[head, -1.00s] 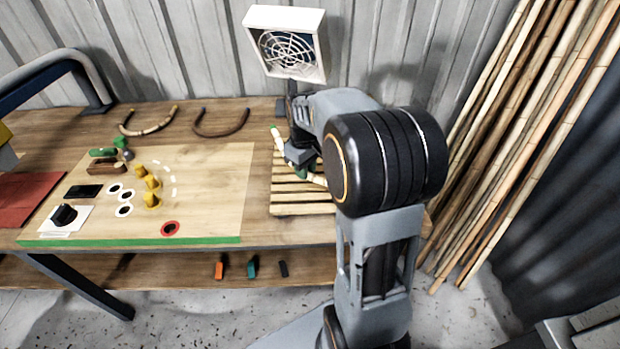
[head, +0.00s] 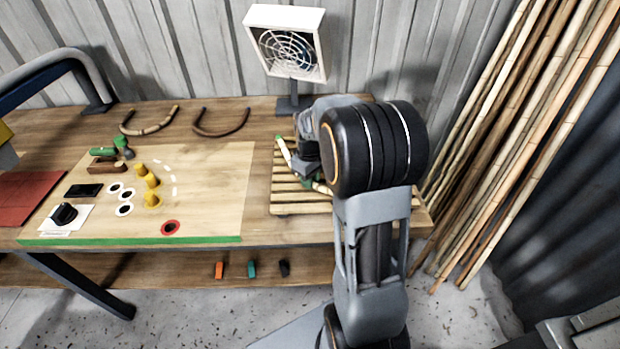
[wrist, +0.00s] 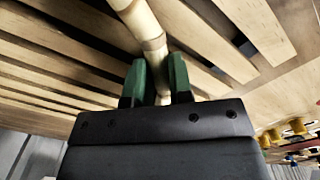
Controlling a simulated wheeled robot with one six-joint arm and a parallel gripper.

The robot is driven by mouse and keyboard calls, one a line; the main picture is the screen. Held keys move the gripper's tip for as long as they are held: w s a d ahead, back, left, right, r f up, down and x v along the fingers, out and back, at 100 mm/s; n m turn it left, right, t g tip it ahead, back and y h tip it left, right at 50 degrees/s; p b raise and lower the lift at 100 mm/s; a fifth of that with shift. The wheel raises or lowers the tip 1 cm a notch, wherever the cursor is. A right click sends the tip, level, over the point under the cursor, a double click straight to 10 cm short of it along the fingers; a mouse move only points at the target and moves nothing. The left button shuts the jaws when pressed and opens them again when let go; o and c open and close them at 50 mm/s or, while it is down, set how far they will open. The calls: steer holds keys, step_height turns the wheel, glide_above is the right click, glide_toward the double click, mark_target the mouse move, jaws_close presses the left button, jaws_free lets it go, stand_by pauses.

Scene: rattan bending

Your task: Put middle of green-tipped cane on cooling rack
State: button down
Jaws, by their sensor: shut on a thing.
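The pale, jointed green-tipped cane (head: 284,151) shows in the head view at the slatted wooden cooling rack (head: 285,209), with its upper-left end free and its middle partly hidden by my arm. In the wrist view the cane (wrist: 142,27) runs between the green fingers of my gripper (wrist: 157,80), which is shut on it. The rack's slats (wrist: 215,40) lie behind the cane, very close. I cannot tell whether the cane touches them. In the head view my gripper (head: 311,182) is over the rack, mostly hidden by my wrist.
A fan (head: 290,50) stands behind the rack. Two bent canes, one light (head: 150,128) and one dark (head: 221,132), lie at the back of the bench. The pale board (head: 215,190) with yellow pegs (head: 152,200) is to the left. Long canes (head: 530,120) lean at the right.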

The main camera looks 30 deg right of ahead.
steer(key=c, duration=1)
jaws_free()
steer(key=shift+f, duration=0.15)
step_height(320, 180, up, 12)
steer(key=s+a+f+m+t, duration=0.1)
steer(key=s+a, duration=0.3)
steer(key=s, duration=0.1)
steer(key=s+a+f+m+t, duration=0.1)
steer(key=s+a, duration=0.3)
steer(key=s, duration=0.1)
steer(key=s+a+f+m+t+p, duration=0.1)
steer(key=s+a, duration=0.3)
steer(key=s, duration=0.1)
steer(key=shift+s+f+m, duration=0.2)
steer(key=shift+f+m, duration=0.1)
steer(key=shift+m, duration=0.1)
